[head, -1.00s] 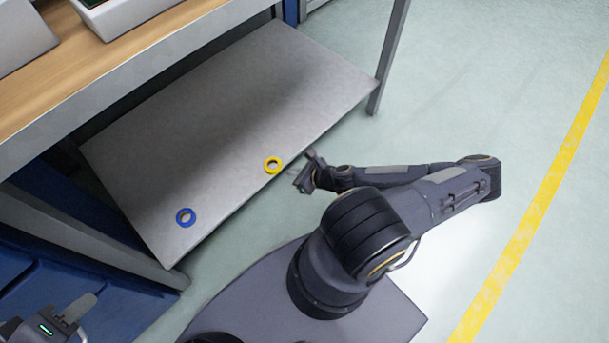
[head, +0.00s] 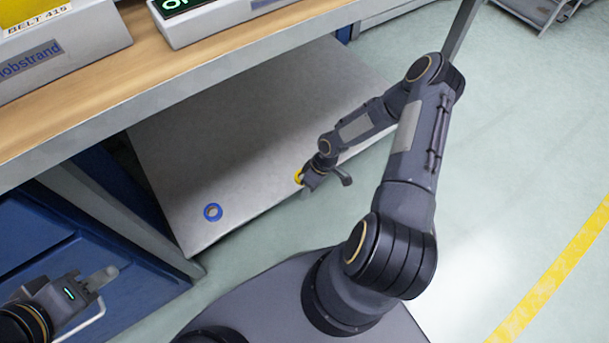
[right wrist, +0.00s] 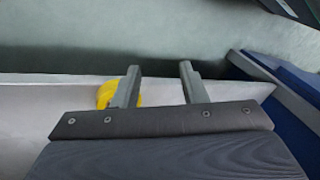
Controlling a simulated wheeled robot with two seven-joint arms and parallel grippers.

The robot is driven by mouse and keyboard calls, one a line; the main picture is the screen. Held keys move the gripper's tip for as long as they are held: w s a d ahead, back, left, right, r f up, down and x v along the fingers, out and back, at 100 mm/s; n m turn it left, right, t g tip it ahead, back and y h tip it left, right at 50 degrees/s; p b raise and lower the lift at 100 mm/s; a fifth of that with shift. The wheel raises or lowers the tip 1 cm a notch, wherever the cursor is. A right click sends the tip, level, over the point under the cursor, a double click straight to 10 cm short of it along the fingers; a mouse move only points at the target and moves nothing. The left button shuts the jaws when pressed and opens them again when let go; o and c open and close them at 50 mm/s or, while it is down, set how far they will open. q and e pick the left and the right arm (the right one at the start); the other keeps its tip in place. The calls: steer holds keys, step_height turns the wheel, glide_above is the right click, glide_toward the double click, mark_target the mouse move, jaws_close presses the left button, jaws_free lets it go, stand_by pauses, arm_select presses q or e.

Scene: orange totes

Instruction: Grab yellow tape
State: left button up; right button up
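The yellow tape (head: 298,177) is a small ring on the grey lower shelf (head: 250,110), near its front edge. My right gripper (head: 325,187) is right beside it and partly hides it in the head view. In the right wrist view the yellow tape (right wrist: 106,94) shows behind and left of the left finger. I cannot tell whether a finger touches the tape. My left gripper (head: 98,280) is at the lower left, away from the shelf; its finger opening is unclear.
The wooden tabletop (head: 180,70) overhangs the shelf and carries grey bins (head: 70,60). A table leg (head: 462,30) stands at the upper right. Open floor (head: 530,180) lies to the right.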

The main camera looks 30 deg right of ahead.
mark_target(301, 168)
steer(key=w+d+r+n+h, duration=0.2)
steer(key=w+r+n+h, duration=0.2)
steer(key=w+r+n, duration=0.5)
step_height(301, 168, down, 11)
steer(key=n+b, duration=0.2)
steer(key=b, duration=0.1)
steer(key=shift+s+f, duration=0.1)
steer(key=shift+f, duration=0.05)
jaws_close()
